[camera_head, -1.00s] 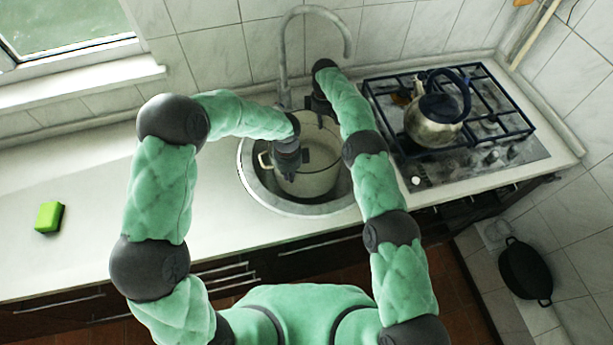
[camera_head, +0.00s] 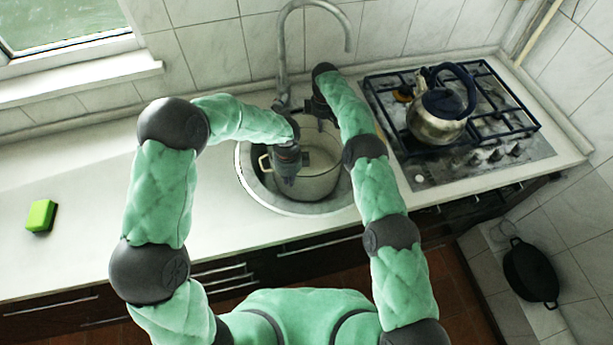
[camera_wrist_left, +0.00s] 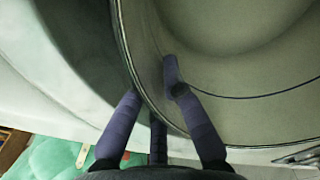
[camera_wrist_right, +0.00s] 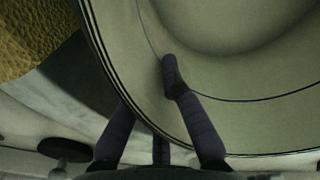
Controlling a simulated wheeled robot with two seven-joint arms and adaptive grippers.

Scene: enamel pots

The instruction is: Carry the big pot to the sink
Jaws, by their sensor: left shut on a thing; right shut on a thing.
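The big pot (camera_head: 322,165) is pale enamel with a dark rim line and is inside the round sink (camera_head: 262,195) in the head view. Whether its base touches the sink bottom is hidden. My left gripper (camera_head: 287,170) is shut on the pot's near-left wall. In the left wrist view the left gripper (camera_wrist_left: 152,82) has one finger inside the pot (camera_wrist_left: 230,115) and others outside. My right gripper (camera_head: 320,108) is at the pot's far side. In the right wrist view the right gripper (camera_wrist_right: 148,85) straddles the wall of the pot (camera_wrist_right: 230,120) in the same way.
The faucet (camera_head: 282,60) rises behind the sink, close to my right arm. A kettle (camera_head: 437,125) stands on the stove (camera_head: 490,150) to the right. A green sponge (camera_head: 41,215) lies on the left counter (camera_head: 95,205).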

